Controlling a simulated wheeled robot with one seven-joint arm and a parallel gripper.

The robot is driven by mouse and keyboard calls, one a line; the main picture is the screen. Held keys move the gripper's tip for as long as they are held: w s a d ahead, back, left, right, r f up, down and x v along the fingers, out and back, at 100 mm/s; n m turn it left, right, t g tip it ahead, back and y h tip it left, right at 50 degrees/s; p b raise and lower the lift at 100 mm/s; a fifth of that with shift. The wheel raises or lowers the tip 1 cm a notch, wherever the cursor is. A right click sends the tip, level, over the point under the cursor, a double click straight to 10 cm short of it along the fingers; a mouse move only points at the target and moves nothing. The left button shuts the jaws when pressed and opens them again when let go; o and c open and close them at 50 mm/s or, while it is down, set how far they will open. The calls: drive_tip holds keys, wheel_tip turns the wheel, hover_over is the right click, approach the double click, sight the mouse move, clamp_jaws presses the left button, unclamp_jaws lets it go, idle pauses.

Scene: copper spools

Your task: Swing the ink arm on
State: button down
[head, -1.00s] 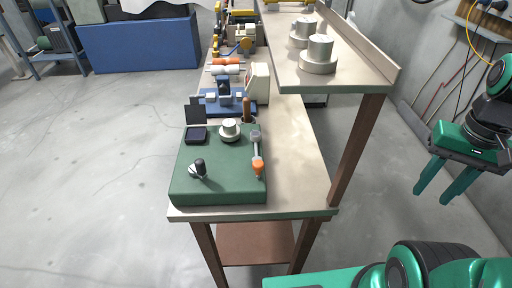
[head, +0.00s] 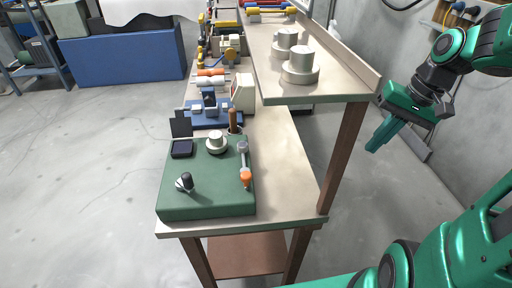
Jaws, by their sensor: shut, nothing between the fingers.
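A green block-shaped station (head: 215,200) sits on the near end of the bench. On its right side lies a grey arm with an orange end (head: 245,178), which looks like the ink arm. A pale round piece (head: 216,142) stands at its back, with a dark open pad box (head: 182,147) to the left. A black-topped knob (head: 186,182) is at its front left. My gripper (head: 374,146) is at the right, in the air beyond the bench and shelf. Its fingers are together and empty, well apart from the station.
A raised shelf (head: 340,82) on a brown post (head: 343,155) stands between my gripper and the station, bearing pale stepped cylinders (head: 300,66). A blue fixture (head: 207,115) and a beige box (head: 243,93) stand behind the station. Bare bench top (head: 285,175) lies to its right.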

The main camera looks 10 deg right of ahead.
drive_tip(key=w+a+r+y, duration=0.1)
drive_tip(key=w+r+y, duration=0.1)
drive_tip(key=w, duration=0.4)
drive_tip(key=w+a+r+n+t+y, duration=0.1)
drive_tip(key=w+a+r+y, duration=0.1)
drive_tip(key=w+y, duration=0.2)
drive_tip(key=shift+w+r+t+y, duration=0.3)
drive_tip(key=shift+w+y, duration=0.1)
drive_tip(key=shift+w, duration=0.65)
